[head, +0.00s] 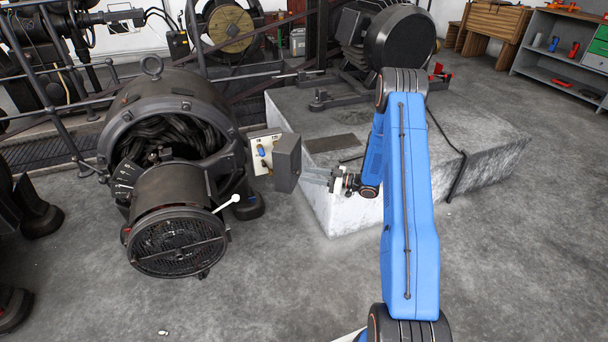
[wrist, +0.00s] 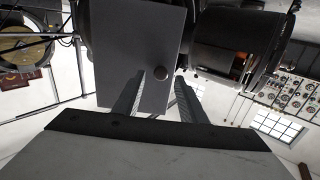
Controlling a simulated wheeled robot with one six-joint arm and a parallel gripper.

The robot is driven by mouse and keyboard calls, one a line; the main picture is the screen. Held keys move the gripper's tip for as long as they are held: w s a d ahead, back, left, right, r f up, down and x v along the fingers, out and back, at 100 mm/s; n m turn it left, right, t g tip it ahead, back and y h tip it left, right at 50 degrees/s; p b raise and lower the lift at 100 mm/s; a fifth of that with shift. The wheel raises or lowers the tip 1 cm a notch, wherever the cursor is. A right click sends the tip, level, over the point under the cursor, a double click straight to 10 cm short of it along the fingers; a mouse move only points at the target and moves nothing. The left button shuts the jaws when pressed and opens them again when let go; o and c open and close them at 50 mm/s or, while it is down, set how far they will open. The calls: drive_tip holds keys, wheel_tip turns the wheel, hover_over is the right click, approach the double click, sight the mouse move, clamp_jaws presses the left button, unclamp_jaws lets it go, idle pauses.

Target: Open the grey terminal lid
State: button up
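The grey terminal lid (head: 287,163) is a dark grey box-shaped cover at the right side of the dynamo (head: 172,110) in the head view. It stands swung out from the pale terminal panel (head: 263,142), whose blue part and fittings show. My gripper (head: 313,175) is just right of the lid. Whether the tips reach past the knob is unclear.
A pale stone plinth (head: 435,150) with a large dark machine stands behind and right of my gripper.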

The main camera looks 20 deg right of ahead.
drive_tip(key=v, duration=1.4)
drive_tip(key=shift+s+d, duration=0.15)
drive_tip(key=shift+d, duration=0.05)
